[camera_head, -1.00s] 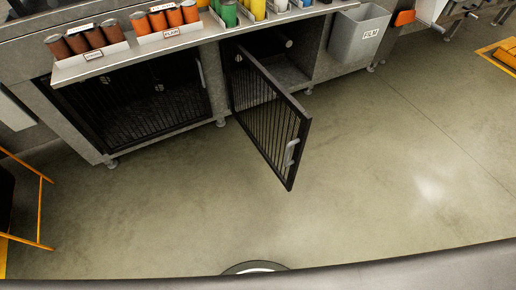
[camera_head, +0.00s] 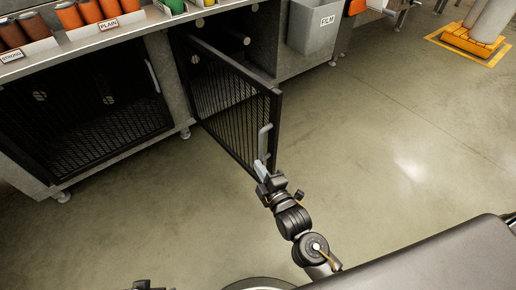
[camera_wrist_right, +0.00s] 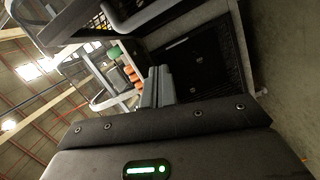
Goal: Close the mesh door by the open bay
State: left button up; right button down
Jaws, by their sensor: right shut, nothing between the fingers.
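The black mesh door (camera_head: 228,96) stands open, swung out from the open bay (camera_head: 228,35) under the counter. It hangs from its left side, and its free edge points toward me. A grey bar handle (camera_head: 264,143) sits near that edge; a grey bar close to the camera at the top of the right wrist view looks like this handle (camera_wrist_right: 150,14). My right gripper (camera_head: 261,168) is shut and empty, its fingertips at the handle's lower end. Whether they touch is unclear. Its shut fingers show in the right wrist view (camera_wrist_right: 158,87). A dark part at the bottom edge seems to be my left gripper (camera_head: 149,286); its fingers are hidden.
A shut mesh door (camera_head: 90,115) covers the bay to the left. Cans stand in labelled trays on the counter (camera_head: 75,50). A grey FILM bin (camera_head: 313,28) hangs right of the open bay. The floor (camera_head: 400,130) right of the door is clear.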

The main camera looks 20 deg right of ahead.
pick_arm(q)
jog(key=r, duration=0.1)
jog(key=r+t+b, duration=0.1)
jog(key=r, duration=0.1)
jog(key=w+d+r+t+b, duration=0.1)
jog(key=r, duration=0.1)
jog(key=shift+h, duration=0.3)
pick_arm(e)
jog(key=w+d+r+t, duration=0.1)
jog(key=w+d+r, duration=0.1)
jog(key=w, duration=0.7)
jog(key=shift+r+n, duration=0.4)
jog(key=shift+r, duration=0.3)
jog(key=shift+w, duration=0.1)
